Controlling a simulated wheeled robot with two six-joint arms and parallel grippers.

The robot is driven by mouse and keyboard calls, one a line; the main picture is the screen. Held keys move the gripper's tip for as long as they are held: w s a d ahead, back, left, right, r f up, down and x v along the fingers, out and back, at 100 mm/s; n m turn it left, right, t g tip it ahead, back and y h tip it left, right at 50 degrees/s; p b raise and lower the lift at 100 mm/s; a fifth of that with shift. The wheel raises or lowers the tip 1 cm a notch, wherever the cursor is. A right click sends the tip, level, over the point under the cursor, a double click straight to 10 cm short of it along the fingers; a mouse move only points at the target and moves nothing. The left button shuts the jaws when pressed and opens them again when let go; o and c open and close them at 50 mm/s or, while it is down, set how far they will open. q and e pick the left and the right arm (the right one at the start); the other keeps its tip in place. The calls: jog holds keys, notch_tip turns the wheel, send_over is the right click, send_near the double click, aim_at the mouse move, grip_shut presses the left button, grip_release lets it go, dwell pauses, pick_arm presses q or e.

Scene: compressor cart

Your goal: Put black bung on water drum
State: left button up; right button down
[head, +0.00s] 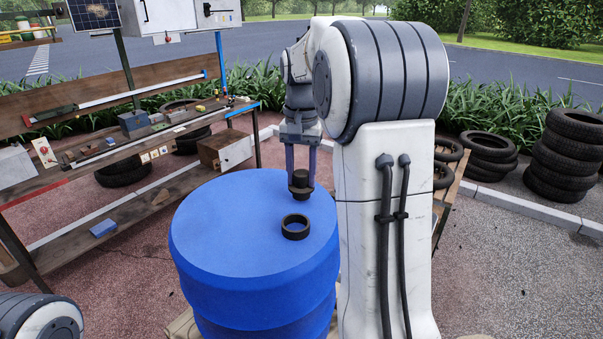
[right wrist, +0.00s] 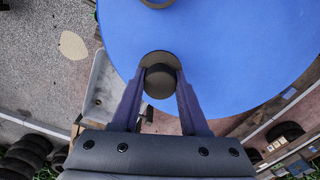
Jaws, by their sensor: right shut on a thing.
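The water drum (head: 215,225) is a large bright blue barrel standing upright in front of me, and its flat top fills much of the right wrist view (right wrist: 240,60). A black ring-shaped opening (head: 295,237) sits on its top, partly cut off at the upper edge of the right wrist view (right wrist: 157,4). My right gripper (head: 300,174) points down, shut on the black bung (head: 300,184). The bung is upright between the fingers in the right wrist view (right wrist: 160,85), over the drum top and beyond the ring in the head view, apart from it. I cannot tell whether it touches the drum. My left gripper is out of view.
A wooden workbench (head: 130,145) with tools and small parts stands at the left. A blue block (head: 103,228) lies on its lower shelf. Stacked tyres (head: 565,160) stand at the right. The rest of the drum top is clear.

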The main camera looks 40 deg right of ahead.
aim_at(301, 173)
jog(key=shift+f, duration=0.45)
jog(key=shift+f, duration=0.1)
jog(key=shift+c, duration=2.1)
grip_release()
jog(key=shift+r, duration=0.55)
notch_tip(301, 173, up, 11)
